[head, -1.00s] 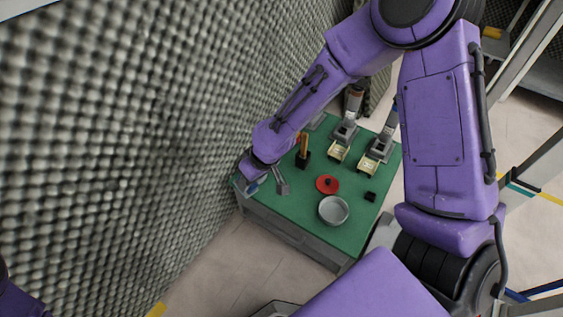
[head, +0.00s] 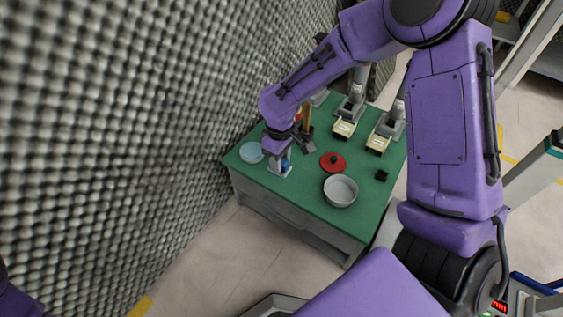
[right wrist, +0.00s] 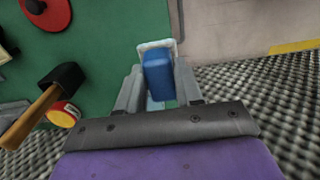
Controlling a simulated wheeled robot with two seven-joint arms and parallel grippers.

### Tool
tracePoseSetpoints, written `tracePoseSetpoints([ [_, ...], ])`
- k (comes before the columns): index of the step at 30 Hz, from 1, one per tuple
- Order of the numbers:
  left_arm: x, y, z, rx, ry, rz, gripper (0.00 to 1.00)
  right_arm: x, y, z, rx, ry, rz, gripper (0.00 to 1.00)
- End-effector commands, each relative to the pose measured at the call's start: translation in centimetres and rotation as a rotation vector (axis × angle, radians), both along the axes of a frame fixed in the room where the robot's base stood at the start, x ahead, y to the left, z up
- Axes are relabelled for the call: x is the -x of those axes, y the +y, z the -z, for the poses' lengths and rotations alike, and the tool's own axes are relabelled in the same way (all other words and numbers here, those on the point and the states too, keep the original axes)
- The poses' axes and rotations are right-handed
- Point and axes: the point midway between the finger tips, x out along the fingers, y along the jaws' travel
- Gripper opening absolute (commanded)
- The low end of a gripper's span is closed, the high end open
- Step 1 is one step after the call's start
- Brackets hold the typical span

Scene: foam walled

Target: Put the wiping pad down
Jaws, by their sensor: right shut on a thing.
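The wiping pad has a blue grip (right wrist: 158,75) with a pale rectangular base (right wrist: 150,46). In the head view its blue part (head: 286,164) shows just below my right gripper (head: 279,163), over the near left part of the green table (head: 300,196). In the right wrist view my right gripper (right wrist: 158,92) has its two grey fingers on either side of the blue grip and is shut on it. The base looks at or very close to the tabletop; I cannot tell whether it touches. My left gripper is not in view.
A light blue plate (head: 251,152) lies just left of the pad. A red lid (head: 333,162), a grey pot (head: 340,191) and a small black block (head: 381,175) are to the right. A wooden-handled thing (head: 306,118) stands behind. A foam wall (head: 120,150) rises at left.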

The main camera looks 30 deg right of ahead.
Motion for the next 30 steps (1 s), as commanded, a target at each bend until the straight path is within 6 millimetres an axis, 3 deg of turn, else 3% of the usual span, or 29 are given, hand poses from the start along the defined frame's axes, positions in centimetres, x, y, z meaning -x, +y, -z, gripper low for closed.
tracePoseSetpoints([
  [1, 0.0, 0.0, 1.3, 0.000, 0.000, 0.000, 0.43, -1.2, -0.9, 1.4, -0.003, -0.002, 0.003, 0.11],
  [6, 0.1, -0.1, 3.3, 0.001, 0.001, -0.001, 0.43, -3.7, -2.8, 4.9, -0.001, 0.000, 0.001, 0.11],
  [13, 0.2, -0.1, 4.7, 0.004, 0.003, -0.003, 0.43, -5.4, -4.1, 7.4, -0.001, 0.000, 0.002, 0.11],
  [18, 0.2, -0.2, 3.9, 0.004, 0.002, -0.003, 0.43, -5.3, -4.0, 9.2, 0.001, 0.001, -0.002, 0.12],
  [24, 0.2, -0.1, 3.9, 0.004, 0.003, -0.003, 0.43, -5.3, -4.0, 9.4, 0.001, -0.001, -0.002, 0.11],
  [25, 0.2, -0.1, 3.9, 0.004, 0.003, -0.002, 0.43, -5.3, -4.0, 9.4, 0.001, -0.001, -0.002, 0.45],
  [26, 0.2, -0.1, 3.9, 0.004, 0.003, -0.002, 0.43, -5.3, -4.0, 9.4, 0.001, -0.001, -0.002, 0.55],
  [27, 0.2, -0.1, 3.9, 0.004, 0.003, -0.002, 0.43, -5.3, -4.0, 9.4, 0.001, -0.001, -0.002, 0.61],
  [30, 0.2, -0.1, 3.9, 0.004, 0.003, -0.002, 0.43, -5.3, -4.0, 9.4, 0.001, -0.002, -0.002, 0.61],
])
